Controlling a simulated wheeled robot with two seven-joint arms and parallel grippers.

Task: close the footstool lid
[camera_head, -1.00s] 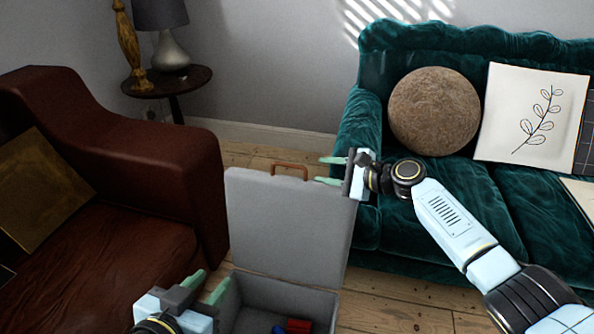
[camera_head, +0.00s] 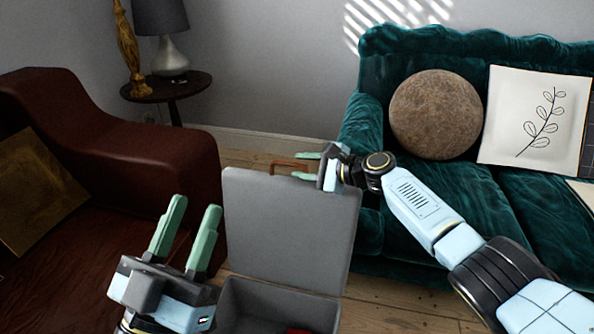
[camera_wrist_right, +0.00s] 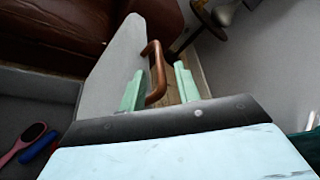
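The grey footstool (camera_head: 270,305) is at the bottom middle of the head view. Its lid (camera_head: 287,235) stands upright, open, with a brown handle (camera_head: 290,165) on its top edge. My right gripper (camera_head: 306,165) is at the lid's top edge by the handle, its fingers apart. In the right wrist view the handle (camera_wrist_right: 154,72) shows between the two open fingertips of that gripper (camera_wrist_right: 155,85); I cannot tell whether they touch it. My left gripper (camera_head: 192,222) is open and empty, left of the lid, fingers pointing up.
A brown armchair (camera_head: 120,140) stands left and a green sofa (camera_head: 450,205) right, close to the footstool. A small round table (camera_head: 165,88) with a lamp is behind. A pinkish-red brush (camera_wrist_right: 25,140) and a blue item (camera_wrist_right: 40,147) lie inside the footstool.

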